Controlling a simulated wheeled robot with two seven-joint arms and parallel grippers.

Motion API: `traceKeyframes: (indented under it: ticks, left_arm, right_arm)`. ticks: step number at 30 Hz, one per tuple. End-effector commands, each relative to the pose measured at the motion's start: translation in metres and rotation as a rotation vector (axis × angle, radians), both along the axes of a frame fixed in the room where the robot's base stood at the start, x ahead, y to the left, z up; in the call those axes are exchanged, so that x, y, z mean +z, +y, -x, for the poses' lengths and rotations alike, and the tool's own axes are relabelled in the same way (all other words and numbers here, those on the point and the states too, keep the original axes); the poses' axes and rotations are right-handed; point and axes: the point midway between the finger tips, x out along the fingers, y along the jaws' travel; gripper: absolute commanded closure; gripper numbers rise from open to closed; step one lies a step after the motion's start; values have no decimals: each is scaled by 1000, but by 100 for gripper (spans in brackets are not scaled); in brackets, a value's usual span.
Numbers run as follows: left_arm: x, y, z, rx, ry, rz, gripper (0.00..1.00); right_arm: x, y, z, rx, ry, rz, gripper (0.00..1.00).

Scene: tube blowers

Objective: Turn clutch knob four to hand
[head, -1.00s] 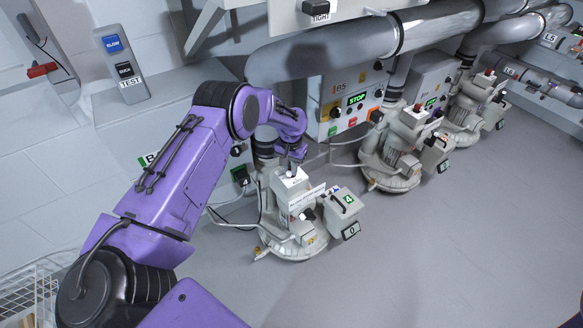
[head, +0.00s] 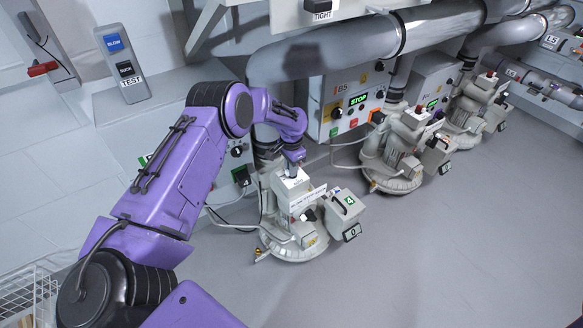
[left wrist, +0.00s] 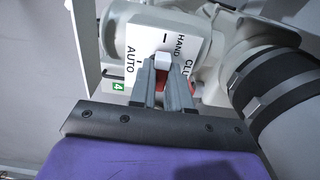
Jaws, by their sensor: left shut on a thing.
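Unit four is the nearest blower (head: 290,215), with a green 4 label on its side box. It carries a white clutch panel (left wrist: 132,38) printed HAND, AUTO and a partly covered CLU word. My left gripper (head: 291,174) reaches down onto this panel. In the left wrist view, its two grey fingers (left wrist: 165,75) are shut on the clutch knob (left wrist: 162,60), a small white block with red showing below. The fingers hide much of the knob, so I cannot tell its exact setting. My right gripper is not in view.
More blowers (head: 393,155) stand along the wall to the right, beneath large grey pipes (head: 340,55). A control box with a lit STOP display (head: 358,99) is behind. Cables lie left of unit four. The floor (head: 450,250) at front right is clear.

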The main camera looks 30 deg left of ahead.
Motion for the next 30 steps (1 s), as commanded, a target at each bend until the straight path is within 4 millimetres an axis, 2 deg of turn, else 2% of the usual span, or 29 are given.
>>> traceKeyframes:
  ticks: [11,12,14,15,23,26,30]
  left_arm:
    - [0,0,-1,-3,-2,1,100]
    - [0,0,-1,-3,-2,1,80]
    - [0,0,-1,-3,-2,1,60]
    - [0,0,-1,-3,-2,1,57]
    - [2,0,0,-3,-1,0,57]
    - [14,0,-1,-3,-3,0,57]
    - [43,0,-1,-2,-4,2,57]
  right_arm:
    - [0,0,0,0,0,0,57]
    - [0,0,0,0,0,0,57]
    - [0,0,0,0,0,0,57]
    - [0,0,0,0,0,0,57]
    - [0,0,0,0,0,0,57]
    - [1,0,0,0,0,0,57]
    - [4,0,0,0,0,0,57]
